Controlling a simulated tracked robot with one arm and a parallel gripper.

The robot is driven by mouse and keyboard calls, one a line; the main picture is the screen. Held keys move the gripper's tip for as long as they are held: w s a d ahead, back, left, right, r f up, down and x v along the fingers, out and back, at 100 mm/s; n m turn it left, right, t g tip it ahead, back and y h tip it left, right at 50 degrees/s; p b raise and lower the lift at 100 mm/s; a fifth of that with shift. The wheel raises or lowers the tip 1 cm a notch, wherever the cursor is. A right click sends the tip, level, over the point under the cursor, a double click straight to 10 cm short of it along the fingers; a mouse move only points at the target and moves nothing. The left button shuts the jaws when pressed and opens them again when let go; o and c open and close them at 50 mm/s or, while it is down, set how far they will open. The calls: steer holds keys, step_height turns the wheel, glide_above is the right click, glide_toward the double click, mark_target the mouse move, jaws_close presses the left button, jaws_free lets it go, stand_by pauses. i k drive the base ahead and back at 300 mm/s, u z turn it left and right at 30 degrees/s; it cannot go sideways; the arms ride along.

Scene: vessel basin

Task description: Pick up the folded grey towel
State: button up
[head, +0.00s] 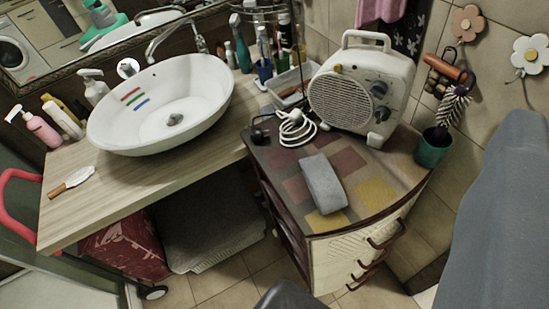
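The folded grey towel (322,183) looks like a thick oblong pad. It lies on the patchwork-coloured top of a small cabinet (376,196), near the cabinet's front edge and in front of a cream fan heater (352,94). Nothing covers the towel or touches it from above. The fingers of my gripper do not show. A dark rounded shape (286,297) cuts into the bottom edge of the view, and I cannot tell what it is.
A white plug and cable (296,127) lie behind the towel. A green cup with a brush (433,147) stands right of the heater. A counter with a white basin (165,105) is at left. A large grey-blue shape (500,220) fills the right edge.

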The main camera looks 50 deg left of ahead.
mark_target(327, 192)
steer(key=u, duration=0.55)
steer(key=k, duration=1)
steer(key=z, duration=1.1)
steer(key=i, duration=1.15)
steer(key=u, duration=1.5)
